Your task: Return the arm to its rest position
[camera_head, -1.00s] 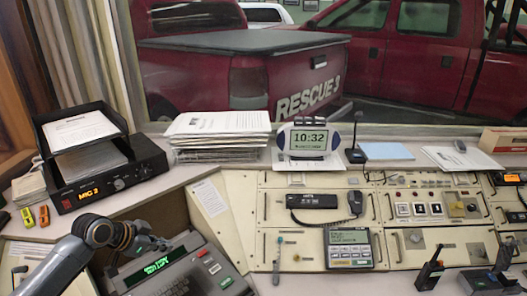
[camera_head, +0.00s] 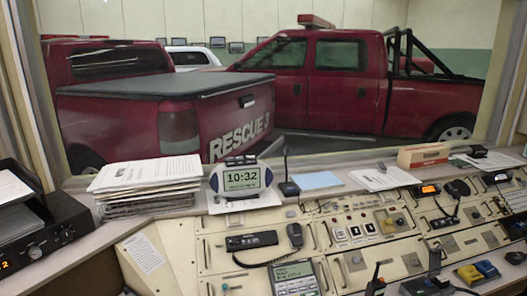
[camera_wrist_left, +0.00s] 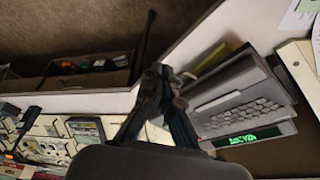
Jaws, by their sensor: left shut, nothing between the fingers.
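My left gripper (camera_wrist_left: 160,78) shows in the left wrist view, its dark fingers closed together with nothing between them. It hangs over the console area, beside a grey keyboard device (camera_wrist_left: 245,105) with a lit green display. I cannot tell whether it touches anything. Neither arm shows in the head view. My right gripper is in no view.
The console panel (camera_head: 345,232) carries a radio handset (camera_head: 294,235), a keypad unit (camera_head: 295,278) and upright walkie-talkies. A paper stack (camera_head: 147,187) and a clock (camera_head: 241,179) stand on the ledge. The left wrist view shows an open box (camera_wrist_left: 88,72) with items.

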